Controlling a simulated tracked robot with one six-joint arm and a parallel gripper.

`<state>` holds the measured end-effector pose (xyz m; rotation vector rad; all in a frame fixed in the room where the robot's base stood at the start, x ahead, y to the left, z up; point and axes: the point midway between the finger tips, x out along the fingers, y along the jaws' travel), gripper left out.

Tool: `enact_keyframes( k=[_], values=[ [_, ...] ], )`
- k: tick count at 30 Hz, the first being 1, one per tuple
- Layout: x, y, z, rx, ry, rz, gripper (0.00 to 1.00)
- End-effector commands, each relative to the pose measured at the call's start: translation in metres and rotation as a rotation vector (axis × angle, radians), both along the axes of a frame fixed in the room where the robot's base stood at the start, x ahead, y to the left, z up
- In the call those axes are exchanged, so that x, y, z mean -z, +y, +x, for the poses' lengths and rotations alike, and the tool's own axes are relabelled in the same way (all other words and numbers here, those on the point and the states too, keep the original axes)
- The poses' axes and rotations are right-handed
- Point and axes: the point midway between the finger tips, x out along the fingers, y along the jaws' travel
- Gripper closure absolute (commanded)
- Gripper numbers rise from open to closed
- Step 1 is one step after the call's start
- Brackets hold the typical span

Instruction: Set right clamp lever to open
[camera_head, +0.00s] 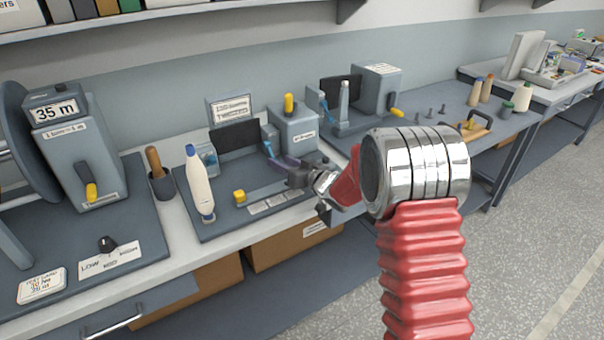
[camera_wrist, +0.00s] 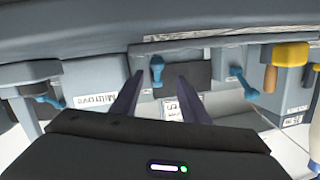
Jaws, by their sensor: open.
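Blue levers show at the back of the bench. One blue lever (camera_head: 268,148) is on the middle fixture, close beyond my gripper (camera_head: 285,163). Another blue lever (camera_head: 322,103) is on the fixture to its right. In the wrist view, a blue lever (camera_wrist: 157,70) lies between my gripper's fingers (camera_wrist: 157,92) in the picture, with a visible gap on both sides. Two more blue levers show there, one at the right (camera_wrist: 241,82) and one at the left (camera_wrist: 44,94). I cannot tell which is the right clamp lever, or its setting. My gripper is open and empty.
A white bottle (camera_head: 199,185) and a yellow knob (camera_head: 239,197) are left of my gripper. A yellow-topped handle (camera_head: 289,103) stands behind it. Short pegs (camera_head: 431,113) stand on the right bench. The floor (camera_head: 530,240) at the right is clear.

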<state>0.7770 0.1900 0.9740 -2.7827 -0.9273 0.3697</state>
Motion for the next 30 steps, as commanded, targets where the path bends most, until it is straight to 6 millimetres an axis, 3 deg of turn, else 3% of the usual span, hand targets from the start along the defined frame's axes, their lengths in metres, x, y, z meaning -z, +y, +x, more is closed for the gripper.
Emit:
enact_keyframes(
  k=[18, 30],
  values=[
    [-0.015, -0.06, -0.075, 0.005, 0.002, 0.0, 0.59],
    [-0.016, -0.065, -0.081, 0.004, 0.002, 0.0, 0.59]
  ],
)
